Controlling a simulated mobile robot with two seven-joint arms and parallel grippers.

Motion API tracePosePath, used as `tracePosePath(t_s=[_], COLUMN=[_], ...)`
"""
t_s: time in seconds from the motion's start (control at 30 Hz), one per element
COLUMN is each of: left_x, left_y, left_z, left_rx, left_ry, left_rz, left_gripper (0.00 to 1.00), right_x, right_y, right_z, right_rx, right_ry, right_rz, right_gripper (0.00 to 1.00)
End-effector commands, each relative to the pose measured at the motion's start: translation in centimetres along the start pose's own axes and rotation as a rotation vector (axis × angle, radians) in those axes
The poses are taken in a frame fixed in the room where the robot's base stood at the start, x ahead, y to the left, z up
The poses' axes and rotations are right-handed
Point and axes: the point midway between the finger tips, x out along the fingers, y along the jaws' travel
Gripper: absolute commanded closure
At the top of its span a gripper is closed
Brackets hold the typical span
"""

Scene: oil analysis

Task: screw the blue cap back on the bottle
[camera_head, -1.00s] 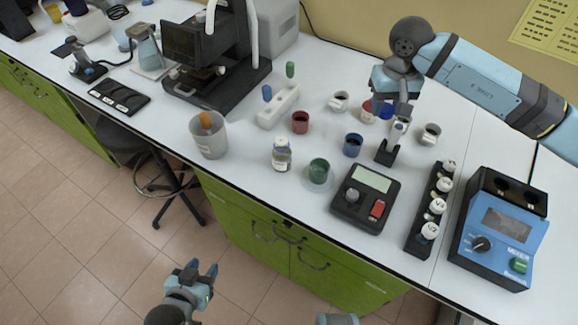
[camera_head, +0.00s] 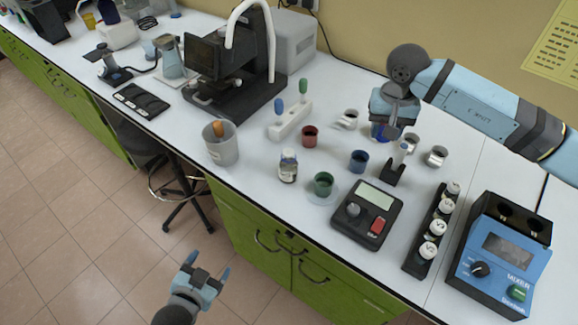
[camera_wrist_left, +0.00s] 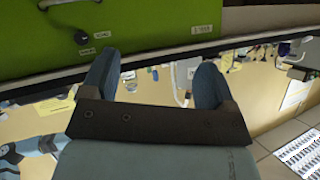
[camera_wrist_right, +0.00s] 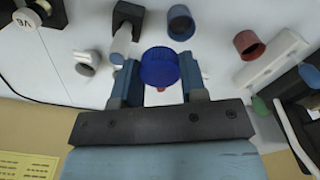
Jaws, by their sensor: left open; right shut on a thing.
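My right gripper (camera_wrist_right: 160,82) is shut on the blue cap (camera_wrist_right: 160,68). In the right wrist view the cap sits between the two fingers, above the bench. In the head view this cap (camera_head: 380,131) shows below my right gripper (camera_head: 390,122), partly covered by it. A small labelled bottle (camera_head: 288,167) stands upright on the bench, to the left of the right gripper and apart from it; its neck is too small to read clearly. My left gripper (camera_head: 207,274) is open and empty, low in front of the green cabinets, and its spread fingers also show in the left wrist view (camera_wrist_left: 155,85).
Around the bottle stand a green cup (camera_head: 323,183), red cup (camera_head: 310,135), blue cup (camera_head: 358,161) and grey beaker (camera_head: 220,152). A scale (camera_head: 366,219), vial rack (camera_head: 424,250) and mixer (camera_head: 500,264) stand right. A steel cup (camera_head: 348,119) near the right gripper looks tilted.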

Motion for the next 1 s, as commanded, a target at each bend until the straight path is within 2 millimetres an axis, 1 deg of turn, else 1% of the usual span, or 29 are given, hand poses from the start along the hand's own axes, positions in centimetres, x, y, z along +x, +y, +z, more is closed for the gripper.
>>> tracePosePath(t_s=[0.03, 0.07, 0.1, 0.13, 0.2, 0.27, 0.3, 0.37, 0.4, 0.47, 0.5, 0.63, 0.7, 0.8, 0.9, 1.0], left_x=[0.9, 1.4, 2.0, 2.5, 3.4, 4.1, 4.5, 5.1, 5.5, 6.1, 6.5, 8.0, 8.8, 9.9, 10.7, 11.1], left_y=[-0.9, -1.2, -1.6, -1.8, -1.9, -1.8, -1.6, -1.2, -0.8, -0.2, 0.1, 0.9, 1.0, 0.7, 0.2, -0.1], left_z=[-2.4, -3.6, -5.3, -6.6, -9.7, -12.0, -13.6, -15.6, -16.8, -18.2, -19.1, -20.6, -20.9, -20.8, -20.7, -20.5], left_rx=[0.139, 0.231, 0.364, 0.468, 0.708, 0.918, 1.057, 1.269, 1.411, 1.625, 1.77, 2.221, 2.435, 2.681, 2.851, 2.94], left_ry=[0.06, 0.099, 0.153, 0.193, 0.289, 0.369, 0.42, 0.497, 0.545, 0.615, 0.658, 0.776, 0.819, 0.857, 0.872, 0.878], left_rz=[-0.024, -0.04, -0.061, -0.077, -0.114, -0.143, -0.163, -0.189, -0.206, -0.227, -0.24, -0.264, -0.264, -0.252, -0.237, -0.225], left_gripper=[0.19, 0.19, 0.19, 0.19, 0.19, 0.19, 0.19, 0.19, 0.19, 0.19, 0.19, 0.19, 0.19, 0.19, 0.19, 0.19], right_x=[-0.5, -0.6, -0.6, -0.6, -0.7, -0.7, -0.7, -0.8, -0.9, -1.0, -1.1, -1.3, -1.3, -1.4, -1.4, -1.3], right_y=[-1.6, -2.4, -3.5, -4.4, -6.4, -8.1, -9.2, -10.8, -11.8, -13.4, -14.4, -17.3, -18.6, -20.0, -20.9, -21.3], right_z=[0.1, 0.1, 0.2, 0.2, 0.4, 0.6, 0.8, 1.0, 1.1, 1.4, 1.6, 2.1, 2.4, 2.7, 2.9, 3.0], right_rx=[0.061, 0.108, 0.174, 0.225, 0.346, 0.449, 0.517, 0.621, 0.69, 0.795, 0.864, 1.081, 1.183, 1.301, 1.383, 1.426], right_ry=[0.001, 0.002, 0.002, 0.002, 0.002, 0.002, 0.002, 0.002, 0.003, 0.003, 0.003, 0.004, 0.003, 0.003, 0.002, 0.001], right_rz=[-0.002, -0.002, -0.001, -0.001, 0.0, -0.002, 0.0, -0.001, -0.001, -0.001, -0.001, -0.002, -0.001, -0.002, -0.001, -0.002], right_gripper=[0.83, 0.83, 0.83, 0.83, 0.83, 0.83, 0.83, 0.83, 0.83, 0.83, 0.83, 0.83, 0.83, 0.83, 0.83, 0.83])
